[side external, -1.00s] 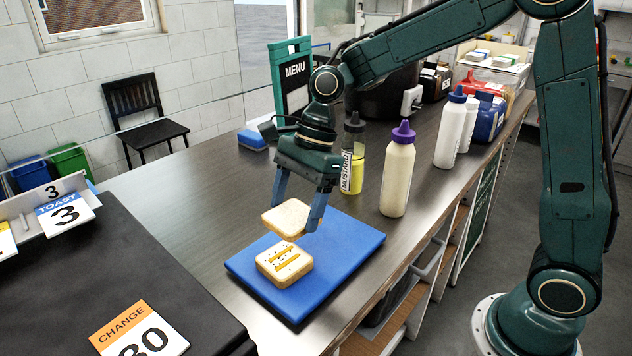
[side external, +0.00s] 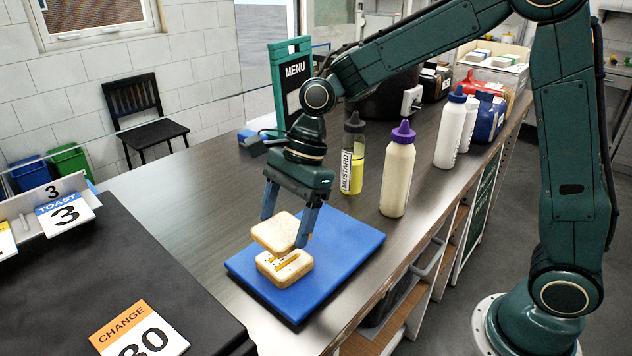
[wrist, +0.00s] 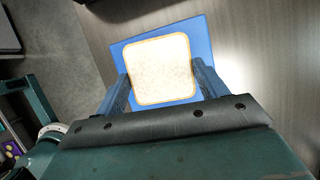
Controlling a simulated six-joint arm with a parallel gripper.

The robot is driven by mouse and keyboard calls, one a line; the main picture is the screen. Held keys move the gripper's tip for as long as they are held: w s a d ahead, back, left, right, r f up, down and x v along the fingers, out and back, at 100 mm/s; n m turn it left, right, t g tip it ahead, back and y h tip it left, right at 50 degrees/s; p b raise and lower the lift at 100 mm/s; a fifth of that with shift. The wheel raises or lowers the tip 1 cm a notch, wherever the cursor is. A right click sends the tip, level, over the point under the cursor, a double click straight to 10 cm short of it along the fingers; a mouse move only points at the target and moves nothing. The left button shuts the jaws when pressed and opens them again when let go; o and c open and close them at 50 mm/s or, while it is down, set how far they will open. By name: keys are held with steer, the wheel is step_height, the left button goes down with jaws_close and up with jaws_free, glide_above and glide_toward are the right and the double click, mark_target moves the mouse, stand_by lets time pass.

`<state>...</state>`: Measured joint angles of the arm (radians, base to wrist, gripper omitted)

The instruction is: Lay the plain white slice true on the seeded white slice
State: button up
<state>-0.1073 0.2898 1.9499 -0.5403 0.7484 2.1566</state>
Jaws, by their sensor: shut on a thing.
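My gripper (side external: 286,229) is shut on the plain white slice (side external: 281,230), one finger at each side of it. The slice also shows between the fingers in the wrist view (wrist: 160,68). In the side view it hangs a little above the seeded white slice (side external: 286,274), slightly toward the back left, and looks a little tilted. The seeded slice lies on the blue board (side external: 345,245), with orange strips partly visible on its top. The held slice covers part of that top. In the wrist view the seeded slice is hidden behind the held slice.
A cream bottle with a purple cap (side external: 398,170) and a mustard bottle (side external: 353,155) stand behind the board. White bottles (side external: 450,128) stand farther right. A menu stand (side external: 291,85) is at the back. The wooden counter left of the board (side external: 190,215) is clear.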

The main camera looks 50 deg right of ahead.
mark_target(288, 255)
steer(key=shift+f, duration=1.95)
steer(key=shift+f, duration=0.65)
steer(key=o, duration=1)
steer(key=shift+o, duration=0.2)
steer(key=v, duration=1.4)
